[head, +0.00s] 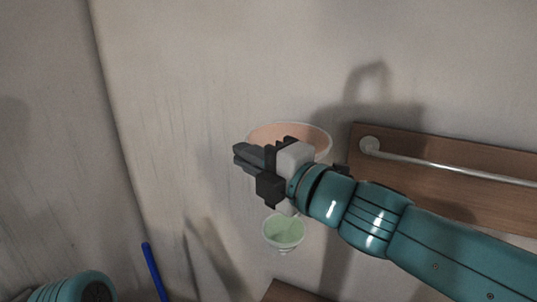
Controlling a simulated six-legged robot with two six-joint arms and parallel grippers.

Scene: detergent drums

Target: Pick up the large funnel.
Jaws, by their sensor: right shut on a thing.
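The large funnel (309,138) has a white rim and a pinkish-orange inside, and shows in the middle of the head view. My right gripper (244,156) lies across its front and is shut on it. The gripper hides the funnel's lower part, and the exact place of contact cannot be made out. A smaller funnel (284,232) with a pale green inside shows below the gripper, apart from the jaws. Only a teal part of my left arm shows at the bottom left; its gripper is out of view.
A wooden board (450,160) with a pale metal rail (450,167) is at the right, behind my right arm. A blue rod (153,270) stands at the lower left. A wooden edge (290,292) shows at the bottom. The pale wall area at upper left is clear.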

